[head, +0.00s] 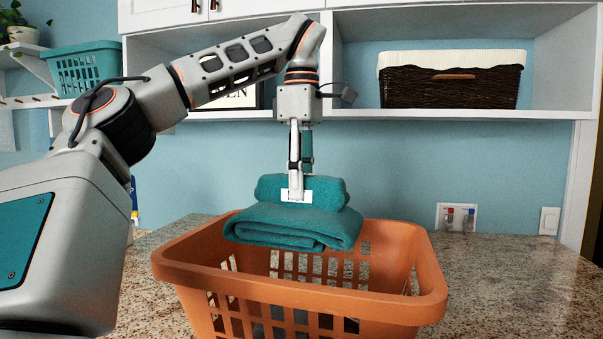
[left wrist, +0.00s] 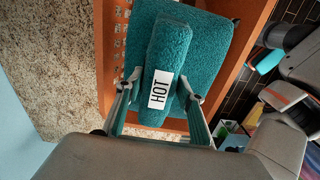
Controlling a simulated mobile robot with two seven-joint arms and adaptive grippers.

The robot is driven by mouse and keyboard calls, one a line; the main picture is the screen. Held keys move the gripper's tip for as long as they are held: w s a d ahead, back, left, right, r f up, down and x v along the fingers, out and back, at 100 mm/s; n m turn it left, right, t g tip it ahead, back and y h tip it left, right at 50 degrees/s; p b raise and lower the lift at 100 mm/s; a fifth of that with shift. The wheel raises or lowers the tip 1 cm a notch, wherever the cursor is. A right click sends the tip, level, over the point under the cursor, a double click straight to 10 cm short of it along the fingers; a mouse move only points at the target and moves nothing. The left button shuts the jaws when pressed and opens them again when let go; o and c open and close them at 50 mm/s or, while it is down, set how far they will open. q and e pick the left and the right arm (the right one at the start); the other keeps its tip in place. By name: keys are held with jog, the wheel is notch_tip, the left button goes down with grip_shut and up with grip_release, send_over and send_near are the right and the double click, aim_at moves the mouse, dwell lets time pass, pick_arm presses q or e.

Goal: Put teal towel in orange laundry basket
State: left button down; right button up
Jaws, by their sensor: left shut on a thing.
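The teal towel (head: 294,225) is folded and hangs from my left gripper (head: 296,190) over the back part of the orange laundry basket (head: 300,290). The gripper points down and is shut on the towel's upper roll, near a white label. In the left wrist view the towel (left wrist: 205,50) shows a label reading "HOT", with the left gripper's fingers (left wrist: 158,92) on either side of the roll. The orange basket's rim (left wrist: 104,60) shows around the towel there. The basket stands on the counter. My right gripper is not in view.
The speckled granite counter (head: 510,285) has free room right of the basket. A dark wicker basket (head: 450,88) with a white liner sits on the shelf above. A teal basket (head: 82,68) is on a shelf at left. Wall valves (head: 456,217) are behind.

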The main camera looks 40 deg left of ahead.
pick_arm(q)
notch_tip(320, 180, down, 11)
dwell(0.7)
jog(key=shift+r, duration=0.1)
jog(key=c, duration=1.2)
grip_release()
jog(key=shift+c, duration=0.2)
notch_tip(320, 180, up, 12)
jog(key=shift+r, duration=0.1)
jog(key=shift+s, duration=0.1)
